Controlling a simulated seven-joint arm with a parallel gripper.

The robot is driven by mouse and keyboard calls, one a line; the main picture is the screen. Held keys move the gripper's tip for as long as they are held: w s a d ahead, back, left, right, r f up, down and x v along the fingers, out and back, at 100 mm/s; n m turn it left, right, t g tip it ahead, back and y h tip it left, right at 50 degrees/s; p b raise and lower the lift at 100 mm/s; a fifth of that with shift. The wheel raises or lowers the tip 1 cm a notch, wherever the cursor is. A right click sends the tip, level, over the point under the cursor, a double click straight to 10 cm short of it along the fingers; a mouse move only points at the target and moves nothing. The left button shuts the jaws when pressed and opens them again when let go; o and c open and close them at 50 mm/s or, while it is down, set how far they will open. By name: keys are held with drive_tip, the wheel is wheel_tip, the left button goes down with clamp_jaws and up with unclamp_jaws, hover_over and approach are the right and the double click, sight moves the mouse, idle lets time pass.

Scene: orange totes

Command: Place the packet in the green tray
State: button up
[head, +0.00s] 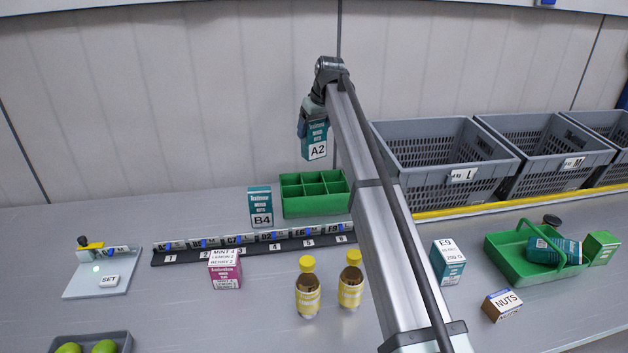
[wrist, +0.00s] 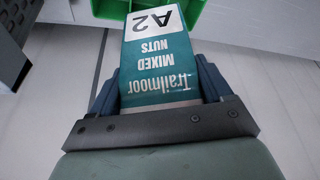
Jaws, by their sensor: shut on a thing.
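My gripper (head: 313,108) is shut on a teal and white packet (head: 315,142) marked A2. In the wrist view the packet (wrist: 158,65) reads Trailmoor Mixed Nuts and sits between the two fingers (wrist: 160,92). The packet hangs in the air, apart from the table. A green tray (head: 316,208) with several compartments stands at the back centre, lower than the packet in the head view. Its compartments look empty. Part of a green thing (wrist: 195,12) shows beyond the packet in the wrist view.
A B4 box (head: 260,205) stands left of the compartment tray, behind a black labelled rail (head: 255,247). Grey crates (head: 440,165) stand at right. A handled green carrier (head: 510,262) holds a teal box. Two yellow-capped bottles (head: 307,295) (head: 351,287) stand in front.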

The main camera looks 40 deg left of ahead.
sight(314, 157)
drive_tip(key=shift+f, duration=4.95)
drive_tip(key=shift+f, duration=0.1)
drive_tip(key=o, duration=1.1)
drive_tip(key=shift+c, duration=0.2)
drive_tip(key=v, duration=1.2)
